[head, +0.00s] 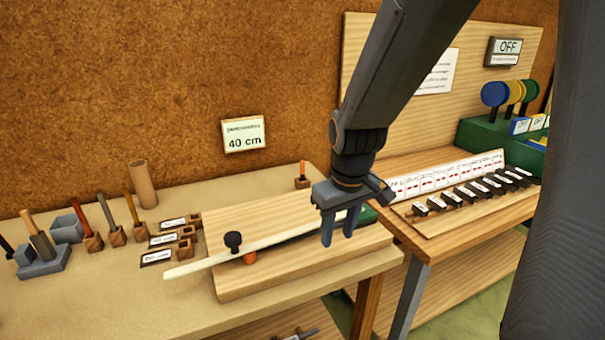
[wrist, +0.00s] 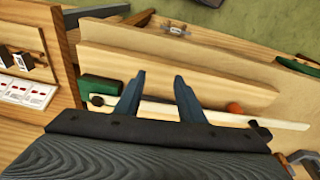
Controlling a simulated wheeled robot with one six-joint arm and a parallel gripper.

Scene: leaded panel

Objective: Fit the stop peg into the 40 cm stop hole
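My gripper (head: 338,240) hangs above the right part of the wooden board (head: 222,287). Its two fingers are apart with nothing between them; the wrist view shows the same gap (wrist: 159,77). A short orange peg-like piece (head: 249,258) stands at the board's left part, against the near side of a long pale strip (head: 200,268); it also shows in the wrist view (wrist: 235,108). Another orange-red peg (head: 303,168) stands upright in a small wooden block behind the board. I cannot tell which is the stop peg. The stop holes are not discernible.
A black knob (head: 232,240) rises beside the strip. A wall sign (head: 243,134) reads 40 cm. Several tools in blocks and a cardboard tube (head: 143,184) stand at left. A rack of labelled black pieces (head: 465,195) lies on the right bench. The board's front is clear.

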